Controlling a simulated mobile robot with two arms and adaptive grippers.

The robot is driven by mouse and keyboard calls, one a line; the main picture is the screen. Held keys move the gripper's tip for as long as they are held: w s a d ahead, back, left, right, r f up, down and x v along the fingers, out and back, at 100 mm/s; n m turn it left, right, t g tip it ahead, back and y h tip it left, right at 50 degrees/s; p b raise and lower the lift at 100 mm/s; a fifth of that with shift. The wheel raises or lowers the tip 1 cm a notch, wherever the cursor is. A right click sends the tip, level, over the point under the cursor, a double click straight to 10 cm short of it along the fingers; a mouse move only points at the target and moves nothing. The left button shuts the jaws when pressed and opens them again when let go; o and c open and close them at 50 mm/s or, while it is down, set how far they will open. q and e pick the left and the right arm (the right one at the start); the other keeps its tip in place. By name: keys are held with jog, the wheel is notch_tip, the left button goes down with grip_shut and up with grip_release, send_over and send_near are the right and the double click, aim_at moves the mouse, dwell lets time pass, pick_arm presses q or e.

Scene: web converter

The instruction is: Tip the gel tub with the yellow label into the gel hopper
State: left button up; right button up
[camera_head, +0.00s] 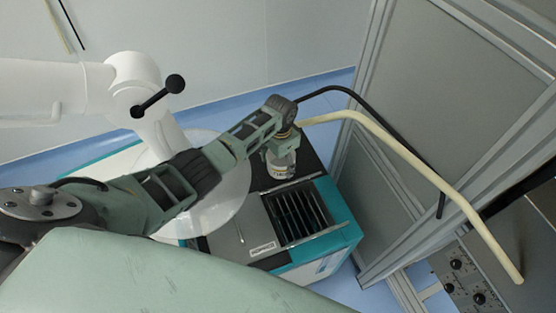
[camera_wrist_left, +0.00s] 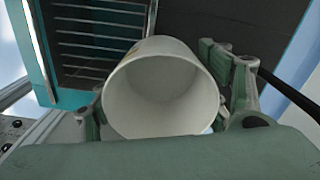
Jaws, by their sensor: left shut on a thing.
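My left gripper (camera_head: 281,150) is shut on a small white tub (camera_head: 282,166), above the dark top of a teal-sided machine. In the left wrist view the tub (camera_wrist_left: 162,92) sits between the two fingers of the gripper (camera_wrist_left: 160,100), its round pale end facing the camera. This end looks like an open mouth with a plain pale inside. In the head view a label with a little yellow shows on the tub's side. I cannot tell for sure which part is the gel hopper. My right gripper is not in view.
The teal machine (camera_head: 345,226) has a dark slatted opening (camera_head: 300,212), also seen in the left wrist view (camera_wrist_left: 95,38). A large white round part (camera_head: 226,205) lies left of it. A cream pipe (camera_head: 440,185) and grey framed panels (camera_head: 455,75) stand close on the right.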

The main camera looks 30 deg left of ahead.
pick_arm(q)
jog(key=shift+r, duration=0.1)
jog(key=shift+r, duration=1.45)
jog(key=shift+s+f, duration=0.1)
